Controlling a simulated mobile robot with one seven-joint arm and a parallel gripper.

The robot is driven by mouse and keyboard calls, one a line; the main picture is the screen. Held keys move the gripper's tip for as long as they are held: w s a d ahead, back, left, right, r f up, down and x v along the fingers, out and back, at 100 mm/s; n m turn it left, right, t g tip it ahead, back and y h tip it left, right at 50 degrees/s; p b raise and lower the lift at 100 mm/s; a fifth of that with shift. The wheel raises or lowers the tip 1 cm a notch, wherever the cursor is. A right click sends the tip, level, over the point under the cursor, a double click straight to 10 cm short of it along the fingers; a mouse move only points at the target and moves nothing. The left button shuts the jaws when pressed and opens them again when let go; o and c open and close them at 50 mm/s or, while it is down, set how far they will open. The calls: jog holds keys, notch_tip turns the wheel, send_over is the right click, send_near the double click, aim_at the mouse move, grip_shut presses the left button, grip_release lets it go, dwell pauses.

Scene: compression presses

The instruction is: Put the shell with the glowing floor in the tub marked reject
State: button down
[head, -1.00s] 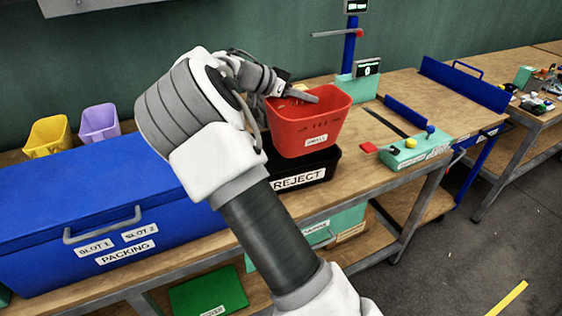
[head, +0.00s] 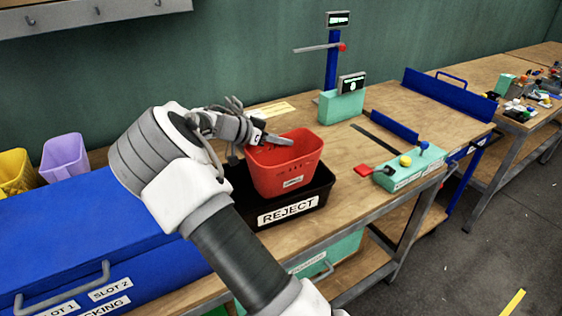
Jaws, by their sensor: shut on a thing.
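A red shell (head: 288,171), an open bucket shape with a small label on its front, hangs upright from my gripper (head: 278,140). My gripper is shut on its rear-left rim. The shell's floor is hidden, so no glow shows. The black tub marked REJECT (head: 290,212) stands on the bench, and the shell is over its opening, with its lower part seen against the tub's inside. I cannot tell whether the shell touches the tub's floor.
The blue PACKING chest (head: 120,235) stands left of the tub. Purple (head: 65,157) and yellow (head: 17,172) shells stand behind it. A green control box with a red lever (head: 408,170) is to the right. A display post (head: 333,70) stands behind.

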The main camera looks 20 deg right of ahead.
aim_at(283, 154)
notch_tip(283, 154, down, 5)
jog(key=shift+r, duration=0.1)
jog(key=c, duration=1)
grip_release()
